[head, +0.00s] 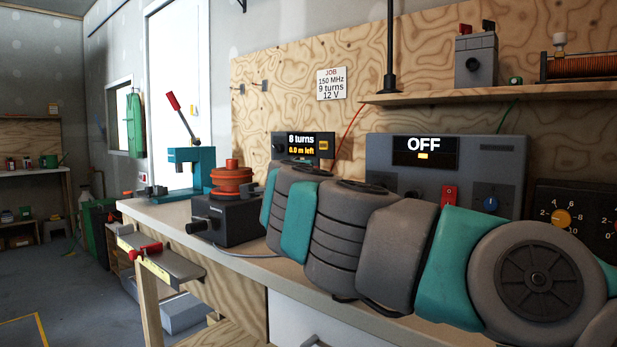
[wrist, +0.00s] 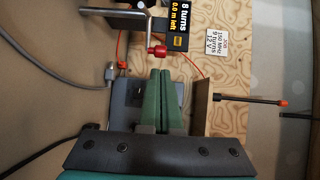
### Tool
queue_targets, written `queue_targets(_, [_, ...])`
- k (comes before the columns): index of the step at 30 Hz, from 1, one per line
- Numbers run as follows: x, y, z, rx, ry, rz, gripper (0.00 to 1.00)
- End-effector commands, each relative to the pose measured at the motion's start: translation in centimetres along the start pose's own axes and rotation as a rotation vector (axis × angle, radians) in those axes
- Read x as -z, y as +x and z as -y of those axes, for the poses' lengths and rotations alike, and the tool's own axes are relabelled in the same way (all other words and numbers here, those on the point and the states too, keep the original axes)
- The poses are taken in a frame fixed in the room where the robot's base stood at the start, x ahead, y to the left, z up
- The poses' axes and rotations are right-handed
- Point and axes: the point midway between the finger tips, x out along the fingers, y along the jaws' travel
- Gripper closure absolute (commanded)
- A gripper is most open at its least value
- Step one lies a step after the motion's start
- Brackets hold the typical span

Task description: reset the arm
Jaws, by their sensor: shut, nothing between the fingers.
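My gripper (wrist: 160,73) shows in the wrist view as two green fingers standing side by side and pressed together, with nothing between them. In the head view my grey and teal arm stretches along the bench from the lower right toward the middle. The gripper's fingers cannot be made out there; the arm's own links appear to hide them. In the wrist view the fingers point toward the plywood wall panel (wrist: 228,75), near the turn counter (wrist: 177,18).
The workbench (head: 152,211) carries a black winder (head: 222,219) with an orange spool (head: 232,180), a teal press (head: 190,168) and a power supply (head: 385,165) reading OFF. The counter (head: 303,146) reads 8 turns, 0.0 m left. A shelf (head: 480,94) overhangs. Floor (head: 50,280) is open at left.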

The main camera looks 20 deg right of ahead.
Motion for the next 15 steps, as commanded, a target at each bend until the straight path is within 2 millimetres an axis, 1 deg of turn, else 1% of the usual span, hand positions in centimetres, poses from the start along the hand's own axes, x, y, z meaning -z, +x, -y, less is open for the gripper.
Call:
queue_targets(1, [-0.2,-1.1,0.0,0.002,-0.002,0.004,1.0])
queue_targets(6, [-0.2,-3.6,0.1,0.002,0.0,0.003,1.0])
queue_targets(11, [-0.2,-4.3,0.1,0.004,-0.003,0.001,1.0])
queue_targets(13, [-0.6,-4.5,0.5,0.022,-0.013,0.02,1.0])
queue_targets(15, [-1.6,-5.0,1.5,0.065,-0.038,0.061,1.0])
